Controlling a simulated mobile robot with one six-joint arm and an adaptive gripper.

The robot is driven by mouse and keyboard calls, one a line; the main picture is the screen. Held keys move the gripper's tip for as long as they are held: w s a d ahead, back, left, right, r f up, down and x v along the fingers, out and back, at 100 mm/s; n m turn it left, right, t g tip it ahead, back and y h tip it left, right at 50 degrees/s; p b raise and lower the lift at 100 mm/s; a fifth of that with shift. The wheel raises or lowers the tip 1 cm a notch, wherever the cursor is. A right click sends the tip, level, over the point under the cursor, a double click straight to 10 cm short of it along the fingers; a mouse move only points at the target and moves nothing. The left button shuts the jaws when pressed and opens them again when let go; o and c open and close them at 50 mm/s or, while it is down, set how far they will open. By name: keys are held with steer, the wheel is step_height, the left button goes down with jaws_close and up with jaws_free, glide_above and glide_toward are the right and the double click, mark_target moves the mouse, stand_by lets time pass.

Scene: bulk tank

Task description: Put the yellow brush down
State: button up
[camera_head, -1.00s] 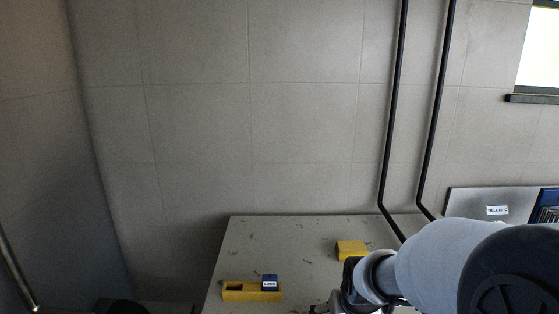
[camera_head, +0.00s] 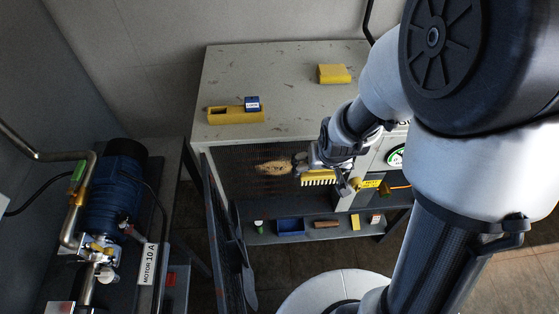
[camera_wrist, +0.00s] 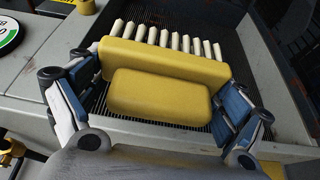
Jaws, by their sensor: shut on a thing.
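The yellow brush (camera_wrist: 160,92) has a thick yellow back and a row of pale bristles pointing away from my wrist. It also shows in the head view (camera_head: 318,179), in front of a dark grille. My gripper (camera_wrist: 158,105) is shut on the brush, with one finger at each end of its yellow grip. In the head view my gripper (camera_head: 326,160) is beside the front of the grey cabinet, below its top. The bristles appear over the dark grille (camera_wrist: 220,45) in the wrist view; I cannot tell whether they touch it.
The grey cabinet top (camera_head: 285,85) holds a yellow holder (camera_head: 225,116) with a blue block (camera_head: 252,103) and a yellow block (camera_head: 334,73). Much of it is clear. A lower shelf (camera_head: 300,234) carries small items. A blue motor (camera_head: 112,190) stands left.

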steer(key=w+r+p, duration=0.5)
steer(key=w+r, duration=0.4)
steer(key=r, duration=0.4)
steer(key=w+r+p, duration=0.4)
steer(key=w+r, duration=0.5)
steer(key=r, duration=0.5)
steer(key=f+b, duration=0.1)
steer(key=f, duration=0.5)
steer(key=f+b, duration=0.1)
steer(key=f, duration=0.6)
steer(key=f+b, duration=0.1)
steer(key=f, duration=0.5)
steer(key=shift+w+f, duration=0.25)
steer(key=shift+f, duration=0.15)
steer(key=shift+f+b, duration=0.25)
steer(key=shift+b, duration=0.05)
steer(key=o, duration=0.9)
steer(key=shift+r, duration=0.1)
steer(key=shift+o, duration=0.2)
